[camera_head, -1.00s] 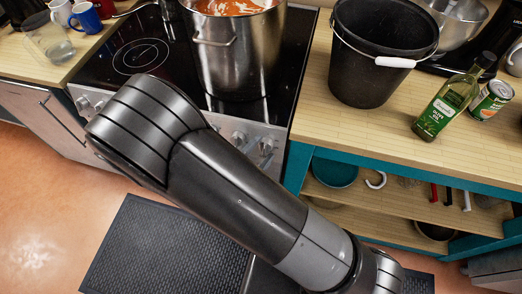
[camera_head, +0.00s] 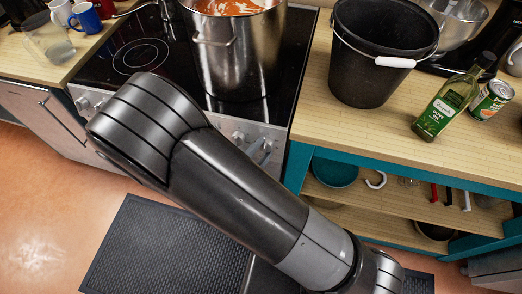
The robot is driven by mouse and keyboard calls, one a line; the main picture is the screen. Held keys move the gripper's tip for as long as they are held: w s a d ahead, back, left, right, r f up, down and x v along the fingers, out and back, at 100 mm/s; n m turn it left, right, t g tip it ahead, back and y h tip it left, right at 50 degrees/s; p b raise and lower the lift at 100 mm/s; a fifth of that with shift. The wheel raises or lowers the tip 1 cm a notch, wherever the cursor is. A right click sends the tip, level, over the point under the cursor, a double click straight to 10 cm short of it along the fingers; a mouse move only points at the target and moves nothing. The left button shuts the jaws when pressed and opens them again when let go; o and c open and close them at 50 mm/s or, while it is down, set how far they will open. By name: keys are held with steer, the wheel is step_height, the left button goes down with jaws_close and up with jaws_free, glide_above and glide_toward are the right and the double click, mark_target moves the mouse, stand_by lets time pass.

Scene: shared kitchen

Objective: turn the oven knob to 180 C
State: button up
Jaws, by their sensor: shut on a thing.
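The oven's front panel (camera_head: 277,134) shows below the black glass hob, right of my arm. Two knobs show there: one knob (camera_head: 239,137) close to my arm and another knob (camera_head: 265,146) nearer the right end. Two more knobs (camera_head: 83,103) show at the panel's left end. My dark arm crosses the picture from lower right to upper left and covers the middle of the panel. My gripper is hidden behind the arm, so its contact with a knob does not show. No temperature marks can be read.
A steel pot (camera_head: 238,55) of red sauce stands on the hob (camera_head: 140,55). A black bucket (camera_head: 375,60), an oil bottle (camera_head: 446,105) and a can (camera_head: 491,100) stand on the right counter. Mugs (camera_head: 85,17) stand at left. A black mat (camera_head: 150,245) lies on the floor.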

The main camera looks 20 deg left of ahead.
steer(key=m+g, duration=0.1)
steer(key=m, duration=0.1)
steer(key=m+g, duration=0.1)
steer(key=m, duration=0.3)
steer(key=shift+w+a+r+g+h, duration=0.15)
steer(key=shift+r+g+h, duration=0.15)
steer(key=shift+g+h, duration=0.1)
steer(key=m+g, duration=0.1)
steer(key=m, duration=0.3)
steer(key=m+g+y, duration=0.1)
steer(key=m, duration=0.1)
steer(key=shift+w+r+g, duration=0.1)
steer(key=shift+r+g, duration=0.2)
steer(key=m+y, duration=0.1)
steer(key=m, duration=0.1)
steer(key=m+g+y, duration=0.1)
steer(key=m, duration=0.1)
steer(key=shift+d+r+m+g, duration=0.15)
steer(key=shift+d+m+g, duration=0.05)
steer(key=shift+m+g, duration=0.1)
steer(key=m+y, duration=0.1)
steer(key=m, duration=0.1)
steer(key=m+y, duration=0.1)
steer(key=m, duration=0.1)
steer(key=shift+d+r+g+y, duration=0.1)
steer(key=shift+d+g+y, duration=0.15)
steer(key=shift+g+y, duration=0.05)
steer(key=o, duration=1)
